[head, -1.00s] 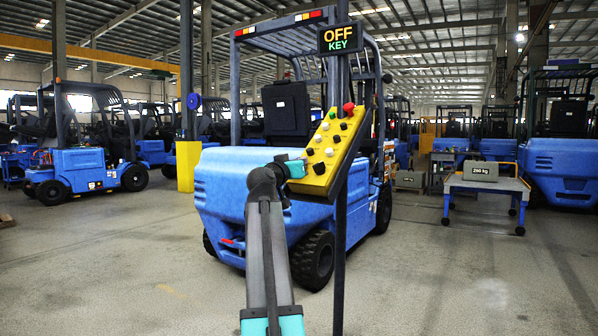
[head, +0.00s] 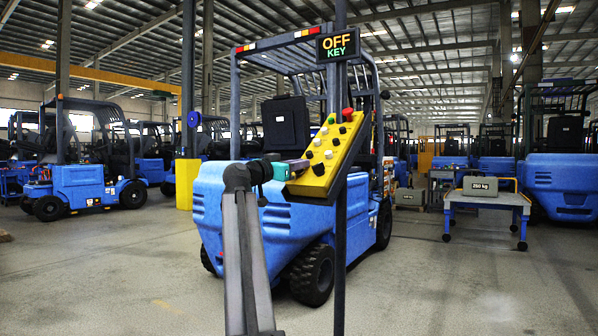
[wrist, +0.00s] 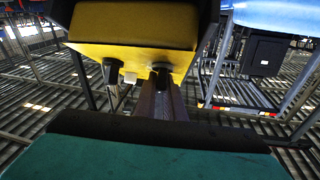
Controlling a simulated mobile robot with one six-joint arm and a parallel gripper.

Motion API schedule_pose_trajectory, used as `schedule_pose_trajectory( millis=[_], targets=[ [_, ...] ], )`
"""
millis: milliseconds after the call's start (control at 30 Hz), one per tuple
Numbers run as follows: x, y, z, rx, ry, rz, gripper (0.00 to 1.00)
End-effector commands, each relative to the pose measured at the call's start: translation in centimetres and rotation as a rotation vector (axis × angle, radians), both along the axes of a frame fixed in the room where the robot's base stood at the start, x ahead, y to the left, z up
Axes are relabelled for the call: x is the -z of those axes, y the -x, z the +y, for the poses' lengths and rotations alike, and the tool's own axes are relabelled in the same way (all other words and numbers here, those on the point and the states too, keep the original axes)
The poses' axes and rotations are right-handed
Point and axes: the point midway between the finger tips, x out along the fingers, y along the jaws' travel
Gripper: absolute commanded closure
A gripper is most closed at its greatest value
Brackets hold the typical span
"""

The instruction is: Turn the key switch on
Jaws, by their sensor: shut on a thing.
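A yellow control panel (head: 325,152) with several buttons and knobs is mounted slantwise on a dark post. The sign (head: 338,45) above it reads OFF in orange and KEY in green. My gripper (head: 300,168) reaches the panel's lower left part from the left. In the wrist view the panel (wrist: 130,28) fills the upper middle, and my gripper's grey fingers (wrist: 160,98) end at a dark key switch (wrist: 160,72) on its face. They are shut on it. The key's exact angle is mostly hidden. Another black knob (wrist: 112,70) sits close beside it, apart from the fingers.
A blue forklift (head: 265,205) stands right behind the panel. The dark post (head: 340,250) runs down to the floor. A cart (head: 487,203) with a grey 250 kg block (head: 481,186) stands at the right. The floor in front is open.

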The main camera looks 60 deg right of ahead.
Motion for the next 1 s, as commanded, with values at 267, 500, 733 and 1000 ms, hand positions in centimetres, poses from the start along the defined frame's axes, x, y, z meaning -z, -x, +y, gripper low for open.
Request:
schedule_pose_trajectory(
  millis=[267, 500, 733, 1000],
  targets=[
    [-0.87, -0.41, 0.01, 0.149, 0.012, -0.121, 1.00],
    [-0.92, -0.14, 0.07, 0.271, 0.012, -0.215, 1.00],
    [-1.04, 0.04, 0.16, 0.353, 0.013, -0.279, 1.00],
    [-0.81, 0.19, 0.26, 0.407, 0.014, -0.320, 1.00]
  ],
)
